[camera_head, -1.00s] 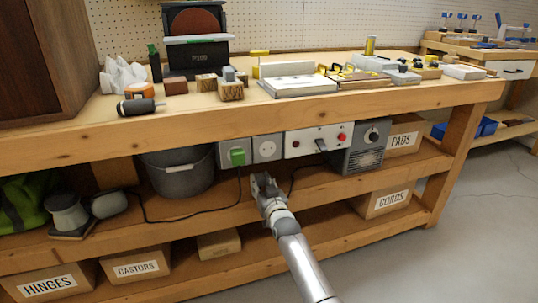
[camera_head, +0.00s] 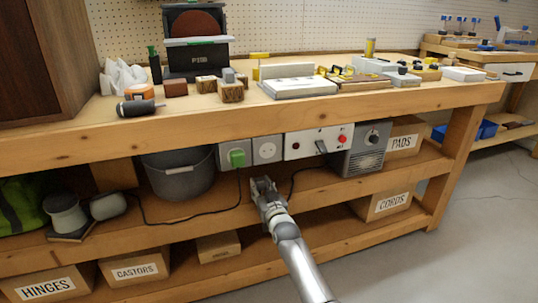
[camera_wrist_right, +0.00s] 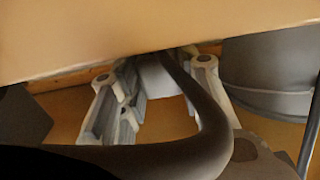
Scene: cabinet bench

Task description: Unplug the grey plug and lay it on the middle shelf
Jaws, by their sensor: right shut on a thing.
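My right gripper (camera_head: 264,184) is just in front of the middle shelf (camera_head: 325,180), below the sockets. In the right wrist view its fingers (camera_wrist_right: 157,80) are shut on a pale grey block, the grey plug (camera_wrist_right: 160,76), with a thick dark cord (camera_wrist_right: 213,120) running from it. The fingers and wrist hide the plug in the head view. The grey socket (camera_head: 267,149) above shows bare holes with nothing in it. A green plug (camera_head: 237,158) sits in the socket to its left. My left gripper is not in view.
A grey bucket (camera_head: 180,178) stands on the shelf left of the gripper, and a grey heater-like box (camera_head: 362,150) stands to the right. A dark cord (camera_head: 190,219) lies across the shelf. The bench's front beam (camera_head: 150,133) overhangs it. Shelf room is clear right of the gripper.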

